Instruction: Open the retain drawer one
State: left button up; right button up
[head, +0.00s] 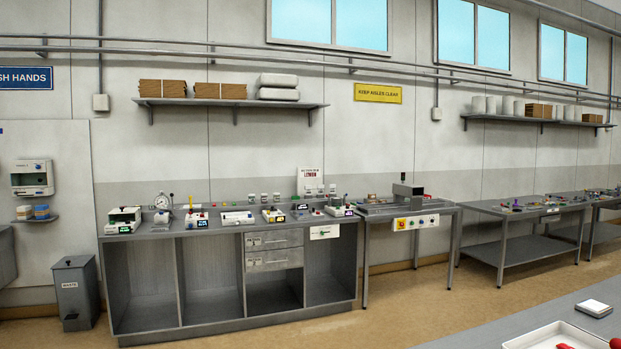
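Two grey drawers sit one above the other in the front of the long grey lab bench: the upper drawer (274,240) and the lower drawer (274,259). Both fronts look closed. Each has a small label at its left, too small to read, so I cannot tell which is retain drawer one. The bench is across the floor from me. Neither of my grippers shows in the head view.
Instruments and small items crowd the long bench top (350,223). Open bays flank the drawers. A grey waste bin (75,290) stands left. A nearer table (540,325) with a white tray (535,341) fills the lower right. Brown floor (410,300) lies clear between.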

aim_at(266, 239)
jog(key=i+j+u, duration=0.3)
jog(key=i, duration=0.85)
jog(key=i+l+u, duration=0.15)
jog(key=i+u, duration=0.2)
jog(key=i, duration=0.75)
jog(key=i+z, duration=0.3)
jog(key=i, duration=0.55)
jog(key=i+j+z, duration=0.1)
jog(key=i+z, duration=0.2)
jog(key=i, duration=0.5)
jog(key=i+l+u, duration=0.4)
jog(key=i, duration=0.35)
jog(key=i+l+u, duration=0.35)
jog(key=i+l, duration=0.35)
jog(key=l, duration=0.2)
